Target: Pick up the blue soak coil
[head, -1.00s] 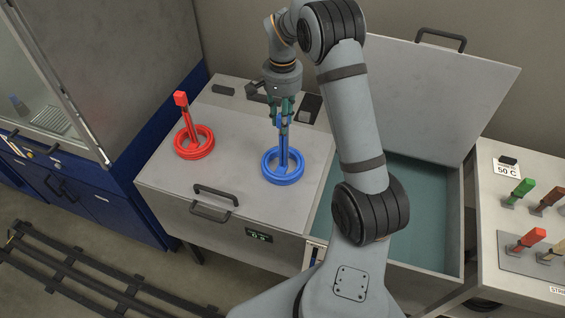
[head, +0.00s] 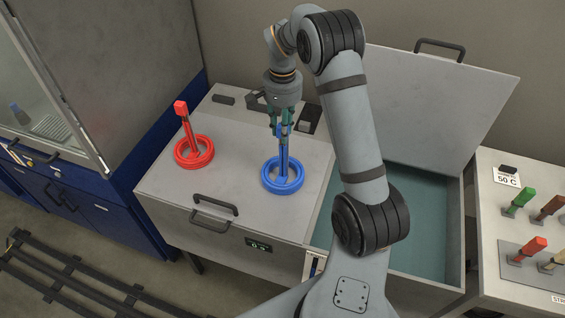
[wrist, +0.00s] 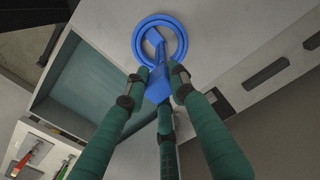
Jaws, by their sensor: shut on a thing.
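The blue soak coil (head: 283,180), a ring with an upright blue stem, is on the grey lid of the left tank section. My gripper (head: 283,128) is above the ring, its green fingers shut around the top of the stem. In the wrist view the blue coil (wrist: 177,28) shows beyond the fingertips, with the stem's end (wrist: 158,88) between the fingers of my gripper (wrist: 158,84). I cannot see a clear gap between the ring and the lid. A red coil (head: 206,157) with a red-topped stem stands to the left.
The right tank section (head: 425,238) is open, its lid (head: 440,110) raised behind it. Lid handles (head: 215,203) are at the front. A side table (head: 488,220) at right holds several coloured-handled items and a "50 C" card (head: 507,175).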

